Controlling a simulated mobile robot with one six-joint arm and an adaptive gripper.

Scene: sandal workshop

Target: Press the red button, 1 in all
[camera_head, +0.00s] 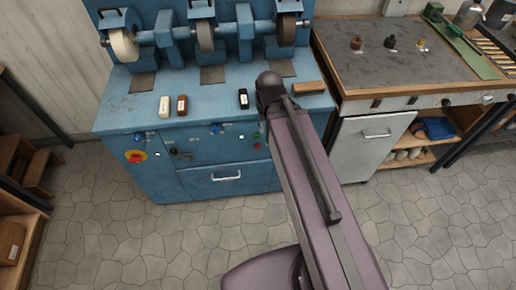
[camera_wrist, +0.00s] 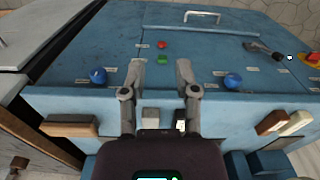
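The small red button (camera_wrist: 162,44) is on the front panel of the blue machine (camera_wrist: 75,60), just beyond a green button (camera_wrist: 162,60) in the wrist view. In the head view the red button (camera_head: 257,146) sits below the green one, close to the left edge of my arm. My gripper (camera_wrist: 160,66) is open and empty; its fingertips straddle the line of the green button, with the red button slightly beyond them. I cannot tell how far the tips are from the panel. In the head view my arm hides the gripper.
A red-and-yellow knob (camera_head: 136,156) and blue knobs (camera_wrist: 98,76) (camera_wrist: 233,80) are on the same panel. A drawer handle (camera_head: 226,177) is below. Several small blocks, such as a wooden one (camera_head: 308,88), lie on the ledge. A workbench (camera_head: 400,65) stands to the right.

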